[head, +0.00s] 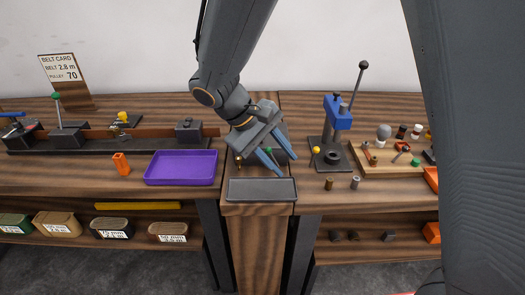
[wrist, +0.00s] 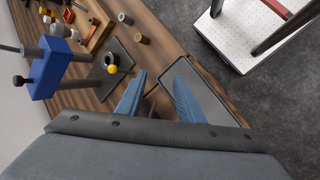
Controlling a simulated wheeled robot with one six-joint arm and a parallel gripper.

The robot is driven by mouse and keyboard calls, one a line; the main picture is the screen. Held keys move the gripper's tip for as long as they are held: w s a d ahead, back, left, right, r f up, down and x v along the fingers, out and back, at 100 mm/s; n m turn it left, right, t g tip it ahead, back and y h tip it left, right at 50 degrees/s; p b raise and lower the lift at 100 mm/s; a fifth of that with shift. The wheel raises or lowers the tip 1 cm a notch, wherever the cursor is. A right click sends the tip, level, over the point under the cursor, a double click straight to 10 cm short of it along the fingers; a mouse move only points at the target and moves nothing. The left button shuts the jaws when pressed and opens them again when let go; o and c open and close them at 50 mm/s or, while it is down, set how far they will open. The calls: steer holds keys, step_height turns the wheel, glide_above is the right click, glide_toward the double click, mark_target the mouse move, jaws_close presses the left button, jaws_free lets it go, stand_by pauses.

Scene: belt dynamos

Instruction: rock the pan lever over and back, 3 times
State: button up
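My gripper (head: 286,164) hangs over the middle of the bench, just behind a shallow dark pan (head: 262,189). Its two blue fingers are apart, and they also show in the wrist view (wrist: 160,68). I see nothing held between them. A short lever with a yellow knob (head: 316,150) stands just right of the fingers, beside the blue press; the knob also shows in the wrist view (wrist: 112,69). It is apart from the fingers. I cannot tell for sure that this is the pan lever. My gripper partly hides a dark block behind the pan.
The blue press (head: 337,112) with its tall black-knobbed handle stands right of my gripper. A wooden tray (head: 395,168) of small parts is farther right. A purple tray (head: 181,167) and an orange block (head: 121,164) lie left. Two small cylinders stand near the right front edge.

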mark_target(266, 150)
steer(key=w+a+r+n+t+h, duration=0.25)
steer(key=w+a+t, duration=0.2)
steer(key=a, duration=0.55)
steer(key=shift+g, duration=0.25)
steer(key=p+x, duration=0.1)
steer(key=x, duration=0.6)
steer(key=shift+d, duration=0.35)
jaws_close()
